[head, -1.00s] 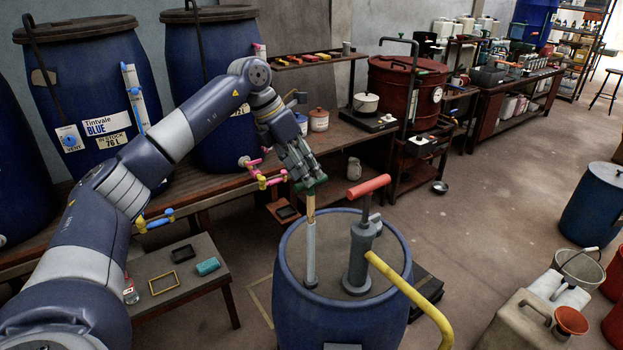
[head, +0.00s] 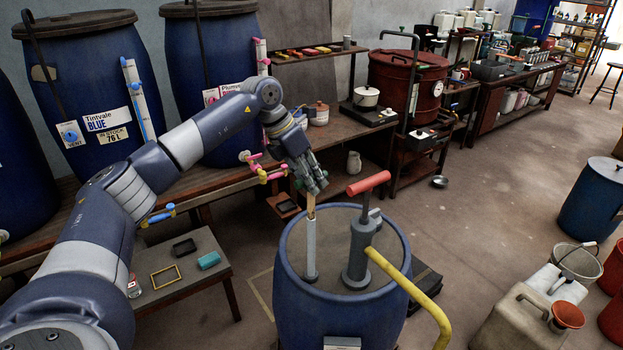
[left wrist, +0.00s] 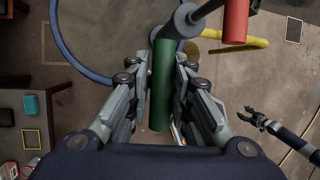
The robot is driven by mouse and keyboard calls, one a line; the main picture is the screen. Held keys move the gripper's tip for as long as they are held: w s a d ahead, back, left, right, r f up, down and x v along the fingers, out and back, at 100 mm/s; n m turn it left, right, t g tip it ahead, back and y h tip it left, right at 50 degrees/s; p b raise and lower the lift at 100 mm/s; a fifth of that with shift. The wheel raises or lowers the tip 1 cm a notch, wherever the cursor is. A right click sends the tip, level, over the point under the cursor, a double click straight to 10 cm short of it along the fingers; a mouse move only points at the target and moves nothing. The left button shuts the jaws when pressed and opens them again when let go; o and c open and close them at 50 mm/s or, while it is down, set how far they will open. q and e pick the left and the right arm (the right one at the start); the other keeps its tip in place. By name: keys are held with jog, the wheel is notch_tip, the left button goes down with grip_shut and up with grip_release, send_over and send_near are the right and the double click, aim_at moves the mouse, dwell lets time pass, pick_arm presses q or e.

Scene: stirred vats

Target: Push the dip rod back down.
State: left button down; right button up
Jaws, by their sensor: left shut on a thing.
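The dip rod stands upright in a grey tube (head: 311,250) on the lid of a blue drum (head: 340,306). A short tan length of the rod (head: 311,207) shows above the tube. My left gripper (head: 313,186) is at the rod's top, above the drum. In the left wrist view, the rod's green handle (left wrist: 162,85) lies between the fingers of my left gripper (left wrist: 159,90), which are shut on it. The rod's lower part is hidden inside the tube and drum. My right gripper (left wrist: 247,115) shows in the left wrist view, apart from the drum, with its fingers spread.
A grey hand pump (head: 360,250) with a red handle (head: 368,184) and a yellow hose (head: 405,285) stands on the drum close right of the rod. A low table (head: 190,283) is at left. Floor at right is partly clear.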

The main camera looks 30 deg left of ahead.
aim_at(314, 267)
pick_arm(q)
jog(key=f+b, duration=0.8)
jog(key=f, duration=0.6)
jog(key=f+b, duration=0.9)
jog(key=f, duration=0.6)
jog(key=shift+d+f, duration=0.2)
jog(key=shift+f, duration=0.45)
jog(key=shift+s+d, duration=0.1)
jog(key=shift+s, duration=0.05)
jog(key=shift+f, duration=0.1)
jog(key=c, duration=1.5)
grip_release()
jog(key=v, duration=1.2)
